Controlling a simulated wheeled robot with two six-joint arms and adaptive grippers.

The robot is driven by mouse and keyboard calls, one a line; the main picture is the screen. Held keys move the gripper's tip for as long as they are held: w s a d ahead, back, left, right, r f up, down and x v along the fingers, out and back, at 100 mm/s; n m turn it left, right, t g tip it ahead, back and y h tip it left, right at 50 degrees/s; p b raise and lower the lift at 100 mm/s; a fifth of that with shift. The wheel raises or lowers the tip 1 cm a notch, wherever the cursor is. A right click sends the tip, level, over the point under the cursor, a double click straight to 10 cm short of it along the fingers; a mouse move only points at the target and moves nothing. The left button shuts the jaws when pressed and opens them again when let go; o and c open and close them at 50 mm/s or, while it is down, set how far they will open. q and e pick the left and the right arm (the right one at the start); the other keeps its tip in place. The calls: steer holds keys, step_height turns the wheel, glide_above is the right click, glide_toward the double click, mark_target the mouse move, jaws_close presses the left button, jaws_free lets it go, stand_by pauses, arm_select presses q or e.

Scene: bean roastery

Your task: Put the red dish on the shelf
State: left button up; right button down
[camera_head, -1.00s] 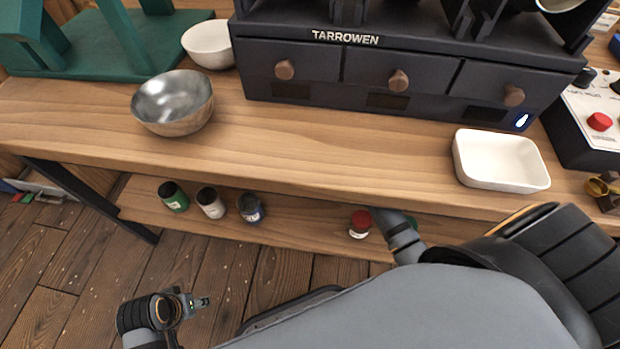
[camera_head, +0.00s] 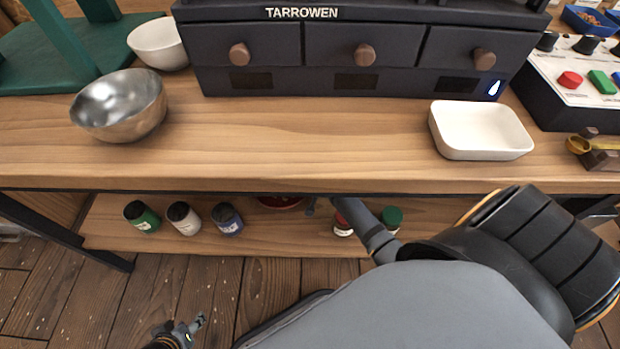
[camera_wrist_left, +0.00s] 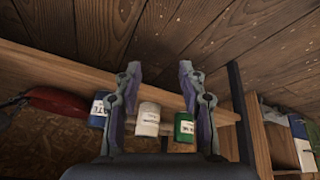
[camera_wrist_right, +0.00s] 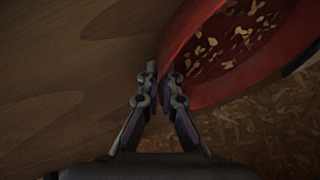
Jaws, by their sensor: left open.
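The red dish (camera_head: 282,203) shows only as a sliver below the worktop's front edge, at the lower shelf (camera_head: 265,235). It is large in the right wrist view (camera_wrist_right: 190,88), with pale flakes inside. My right gripper (camera_wrist_right: 159,75) has its fingers close together on the dish's rim. In the head view that gripper is mostly hidden under the worktop. I cannot tell whether the dish rests on the shelf or is just above it. The dish also shows in the left wrist view (camera_wrist_left: 58,101). My left gripper (camera_head: 190,326) is open and empty, low over the floor.
The worktop holds a metal bowl (camera_head: 120,105), white bowl (camera_head: 158,43), white tray (camera_head: 480,130) and black drawer unit (camera_head: 340,62).

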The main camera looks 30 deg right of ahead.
steer(key=c, duration=2)
jaws_free()
steer(key=shift+f, duration=0.15)
steer(key=o, duration=0.5)
steer(key=shift+s+r, duration=0.1)
steer(key=shift+r, duration=0.25)
steer(key=p+v, duration=0.3)
steer(key=v, duration=0.3)
steer(key=shift+r+p, duration=0.15)
steer(key=shift+p, duration=0.25)
arm_select(q)
steer(key=r, duration=0.1)
steer(key=a+r+g, duration=0.1)
steer(key=r, duration=0.1)
steer(key=s+r+g, duration=0.1)
steer(key=shift+a+r+y, duration=0.15)
steer(key=shift+a+y, duration=0.15)
steer(key=shift+y, duration=0.1)
arm_select(e)
steer(key=shift+s+r, duration=0.3)
